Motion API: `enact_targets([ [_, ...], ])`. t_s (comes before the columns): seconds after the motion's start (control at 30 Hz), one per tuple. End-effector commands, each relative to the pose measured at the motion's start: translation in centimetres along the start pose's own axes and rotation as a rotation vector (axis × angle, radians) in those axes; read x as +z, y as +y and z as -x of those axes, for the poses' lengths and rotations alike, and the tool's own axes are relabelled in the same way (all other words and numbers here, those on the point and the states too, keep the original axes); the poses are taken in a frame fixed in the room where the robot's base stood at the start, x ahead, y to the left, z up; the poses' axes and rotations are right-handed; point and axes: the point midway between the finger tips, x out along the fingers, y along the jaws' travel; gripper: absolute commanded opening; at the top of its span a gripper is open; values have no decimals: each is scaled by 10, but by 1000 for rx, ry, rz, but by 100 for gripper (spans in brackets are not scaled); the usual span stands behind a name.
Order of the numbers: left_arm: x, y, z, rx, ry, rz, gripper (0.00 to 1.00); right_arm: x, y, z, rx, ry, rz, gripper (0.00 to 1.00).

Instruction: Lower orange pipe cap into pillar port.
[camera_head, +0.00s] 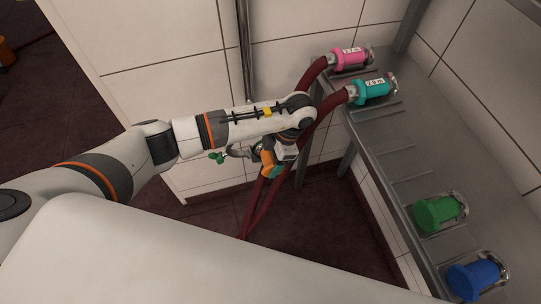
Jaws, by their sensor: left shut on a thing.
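My left arm comes in from the left, and its gripper (279,157) points down near the wall. It is shut on the orange pipe cap (267,164), which shows as a small orange piece beside the gripper body, partly covered by it. Metal fittings with a green handle (216,157) show just left of the cap, below my forearm. The pillar port itself is not clearly visible; my arm covers that area, so I cannot tell whether the cap touches it. My right gripper is not in view.
A metal shelf (405,185) on the right holds pink (350,58), teal (371,92), green (437,213) and blue (474,280) couplings. Dark red hoses (319,122) run from the pink and teal ones down behind my gripper. A vertical metal pipe (244,50) stands against the tiled wall.

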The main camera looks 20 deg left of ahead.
Motion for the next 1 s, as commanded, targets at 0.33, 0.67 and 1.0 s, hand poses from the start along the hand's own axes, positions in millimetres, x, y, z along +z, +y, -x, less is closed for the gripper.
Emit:
enact_targets([
  [0.33,-2,-2,-10,-2,-2,5,42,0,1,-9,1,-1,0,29],
  [0.67,-2,-3,-11,-2,-3,6,42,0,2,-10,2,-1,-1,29],
  [1.0,-2,-3,-14,-2,-4,7,92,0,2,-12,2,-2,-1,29],
])
